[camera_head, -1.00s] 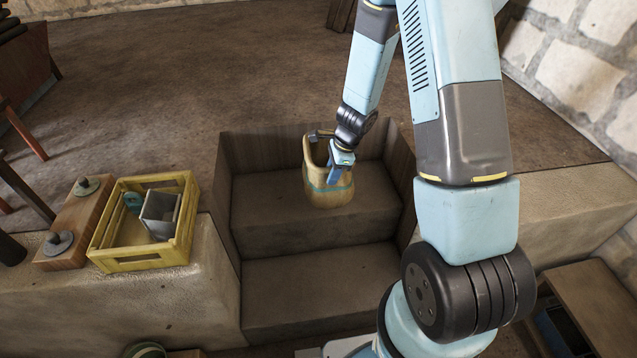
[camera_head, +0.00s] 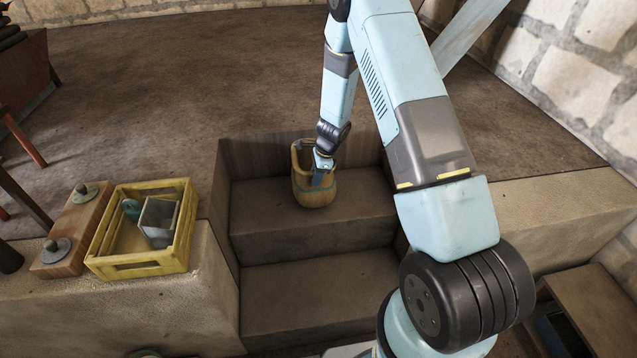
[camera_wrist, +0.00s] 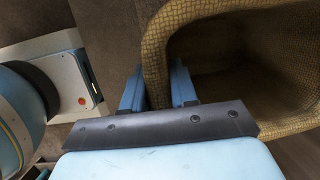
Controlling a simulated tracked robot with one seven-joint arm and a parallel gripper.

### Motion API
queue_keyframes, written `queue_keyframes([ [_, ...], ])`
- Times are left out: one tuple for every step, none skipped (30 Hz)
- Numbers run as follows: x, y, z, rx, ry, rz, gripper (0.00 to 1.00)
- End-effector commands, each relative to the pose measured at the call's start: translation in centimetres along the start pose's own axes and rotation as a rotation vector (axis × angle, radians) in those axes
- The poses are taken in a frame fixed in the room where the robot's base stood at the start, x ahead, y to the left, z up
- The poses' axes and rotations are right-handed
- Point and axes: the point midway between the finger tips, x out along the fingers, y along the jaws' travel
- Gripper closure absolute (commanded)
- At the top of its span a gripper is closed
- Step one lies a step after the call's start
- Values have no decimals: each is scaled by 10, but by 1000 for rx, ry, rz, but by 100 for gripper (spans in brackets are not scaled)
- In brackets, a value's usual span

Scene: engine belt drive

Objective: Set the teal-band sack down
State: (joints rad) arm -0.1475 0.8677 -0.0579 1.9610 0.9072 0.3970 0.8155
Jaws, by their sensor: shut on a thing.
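The teal-band sack (camera_head: 314,192) is a tan, open-topped sack with a faint teal stripe, upright at the upper step in the head view. I cannot tell whether its base touches the step. My gripper (camera_head: 320,172) is shut on the sack's rim. In the wrist view, the blue fingers (camera_wrist: 158,88) stand on either side of the woven wall of the sack (camera_wrist: 205,18), and its hollow inside opens to the right. The inside of the sack looks empty where it shows.
The upper step (camera_head: 365,205) and lower step (camera_head: 320,290) are otherwise bare, between side walls. A yellow crate (camera_head: 140,265) with a grey box and a teal item stands on the left ledge, beside a wooden block (camera_head: 72,232) with metal knobs. The upper floor (camera_head: 150,90) behind is open.

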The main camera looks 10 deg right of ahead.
Motion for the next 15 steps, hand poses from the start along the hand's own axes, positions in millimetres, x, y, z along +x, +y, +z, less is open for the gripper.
queue_keyframes([
  [5, -2, -1, 0, 0, 1, 100],
  [9, -1, -2, 1, 0, 2, 100],
  [14, -1, -4, 2, 0, 3, 100],
  [18, -1, -5, 3, -1, 2, 100],
  [22, 0, -6, 3, 0, 2, 100],
  [27, 0, -7, 2, 0, 2, 100],
  [29, 0, -8, 1, 0, 2, 100],
  [30, 0, -8, 1, 0, 1, 100],
  [32, 0, -9, 1, 0, 1, 100],
  [32, -1, -9, 1, 0, 0, 100],
  [32, -1, -9, 1, 0, 0, 100],
  [31, -1, -9, 1, 0, 0, 100],
  [31, -1, -9, 1, 0, 0, 100],
  [31, -1, -9, 1, 0, 0, 100],
  [31, -1, -9, 1, 0, 0, 100],
])
